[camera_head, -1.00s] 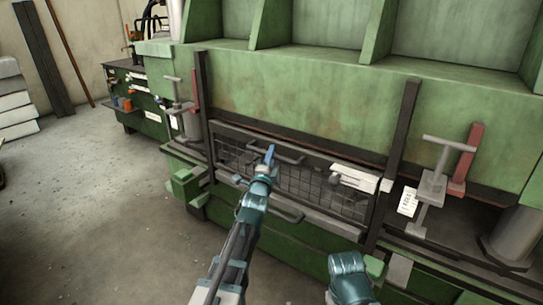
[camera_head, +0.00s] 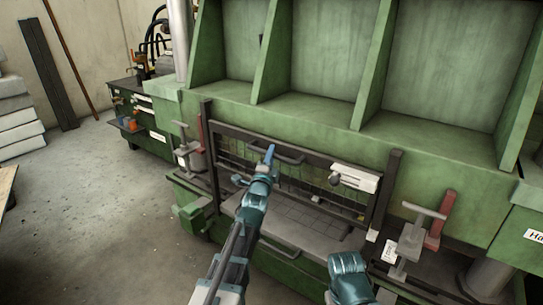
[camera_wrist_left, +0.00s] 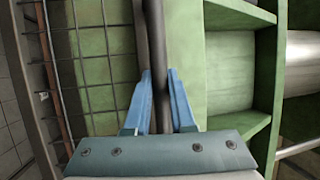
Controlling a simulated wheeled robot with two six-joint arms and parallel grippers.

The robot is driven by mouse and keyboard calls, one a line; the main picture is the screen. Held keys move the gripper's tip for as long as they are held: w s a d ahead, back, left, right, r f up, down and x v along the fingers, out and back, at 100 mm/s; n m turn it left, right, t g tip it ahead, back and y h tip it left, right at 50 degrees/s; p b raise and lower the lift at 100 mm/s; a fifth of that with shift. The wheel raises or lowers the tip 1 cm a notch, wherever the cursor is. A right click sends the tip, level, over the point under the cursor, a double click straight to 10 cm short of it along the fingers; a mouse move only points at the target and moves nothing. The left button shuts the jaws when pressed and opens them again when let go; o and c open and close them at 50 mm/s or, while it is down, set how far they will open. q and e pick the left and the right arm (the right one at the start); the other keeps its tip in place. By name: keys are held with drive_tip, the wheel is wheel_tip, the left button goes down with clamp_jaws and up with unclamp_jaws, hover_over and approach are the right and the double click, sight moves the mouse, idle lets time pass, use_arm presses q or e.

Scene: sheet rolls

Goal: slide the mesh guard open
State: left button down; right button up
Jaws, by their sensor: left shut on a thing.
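The mesh guard (camera_head: 316,157) is a dark framed wire panel between two upright posts on the front of the green press. My left gripper (camera_head: 269,154) is shut on the guard's dark upper handle (camera_head: 290,159). In the left wrist view, the blue fingers (camera_wrist_left: 160,85) close around the dark handle bar (camera_wrist_left: 154,35), with the mesh (camera_wrist_left: 92,55) to the left.
A white box with a knob (camera_head: 354,177) sits at the guard's right. Grey T-handled clamps and red bars stand on both sides, including the right clamp (camera_head: 412,241). A dark workbench (camera_head: 140,125) stands at the left. The floor (camera_head: 90,210) at the left is clear.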

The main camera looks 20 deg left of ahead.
use_arm(q)
wheel_tip(320, 180, up, 4)
drive_tip(key=shift+f+p, duration=0.1)
drive_tip(key=shift+p, duration=1.1)
use_arm(e)
wheel_tip(320, 180, up, 4)
drive_tip(key=shift+f, duration=0.1)
use_arm(q)
drive_tip(key=c, duration=0.8)
unclamp_jaws()
drive_tip(key=shift+o, duration=0.2)
